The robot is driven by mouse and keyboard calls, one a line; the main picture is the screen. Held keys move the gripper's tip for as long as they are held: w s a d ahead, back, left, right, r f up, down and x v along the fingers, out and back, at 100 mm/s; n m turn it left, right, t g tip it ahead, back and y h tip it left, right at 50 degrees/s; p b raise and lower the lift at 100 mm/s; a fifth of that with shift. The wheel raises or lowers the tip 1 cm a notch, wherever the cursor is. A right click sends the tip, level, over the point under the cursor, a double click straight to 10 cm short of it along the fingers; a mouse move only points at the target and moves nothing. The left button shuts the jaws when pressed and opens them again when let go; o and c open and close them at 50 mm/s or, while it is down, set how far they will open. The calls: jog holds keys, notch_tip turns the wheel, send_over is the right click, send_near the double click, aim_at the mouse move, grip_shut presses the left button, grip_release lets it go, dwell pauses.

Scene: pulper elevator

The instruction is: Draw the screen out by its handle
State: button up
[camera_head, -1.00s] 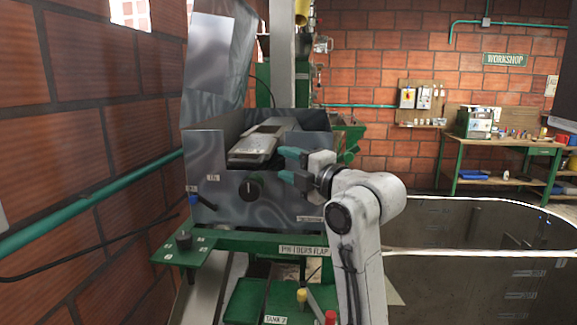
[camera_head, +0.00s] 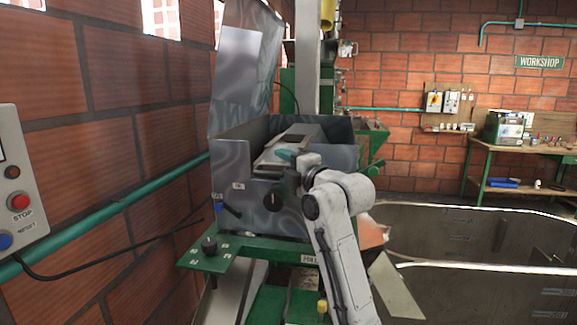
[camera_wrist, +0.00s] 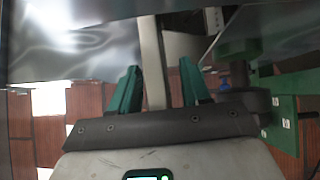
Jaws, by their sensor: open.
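The open-topped metal box (camera_head: 235,165) stands ahead of me with its tall cover raised at the back. A flat grey piece (camera_head: 291,140), possibly the screen, lies tilted in the box's opening. I cannot make out its handle for certain. A dark round knob (camera_head: 274,199) is on the box's front. My gripper (camera_head: 285,158) is at the box's front right, by the grey piece. In the wrist view its green fingers (camera_wrist: 158,78) are apart. A pale bar (camera_wrist: 151,60) shows between them; I cannot tell its distance or whether they touch it.
A green ledge (camera_head: 225,258) with a black knob runs below the box. A control panel with a red stop button (camera_head: 18,200) and a green pipe (camera_head: 110,222) are at the left wall. A large grey tank (camera_head: 480,240) stands at the right, with a workbench (camera_head: 520,150) behind.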

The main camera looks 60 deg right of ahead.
grip_shut()
dwell(0.4)
jog(key=shift+a, duration=0.15)
jog(key=s+a, duration=0.4)
jog(key=a, duration=0.7)
jog(key=shift+p, duration=0.3)
dwell(1.5)
dwell(0.6)
